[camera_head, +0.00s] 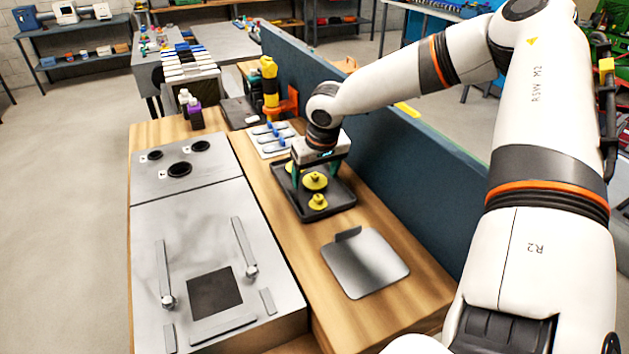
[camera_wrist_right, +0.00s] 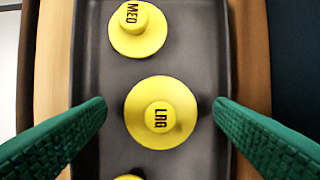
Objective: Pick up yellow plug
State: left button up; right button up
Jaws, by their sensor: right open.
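Several yellow round plugs sit in a dark tray (camera_head: 340,199). The large plug (camera_head: 315,181), lettered "LRG" in the right wrist view (camera_wrist_right: 160,112), lies centred between my green fingertips, with a gap on each side. A plug lettered "MED" (camera_wrist_right: 137,30) is at the top of that view. Only the edge of a third plug (camera_wrist_right: 128,177) shows at the bottom. In the head view a smaller plug (camera_head: 318,201) sits nearer the camera. My right gripper (camera_head: 315,173) is open and empty above the tray, pointing down. My left gripper is not in view.
A blue partition (camera_head: 390,163) runs along the right of the wooden bench. A grey metal plate (camera_head: 365,262) lies nearer than the tray. A white tray with blue-handled items (camera_head: 272,138) and a yellow-and-black tool (camera_head: 270,84) are behind. A metal panel (camera_head: 215,235) is to the left.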

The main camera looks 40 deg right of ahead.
jog(key=shift+c, duration=0.4)
jog(key=c, duration=1)
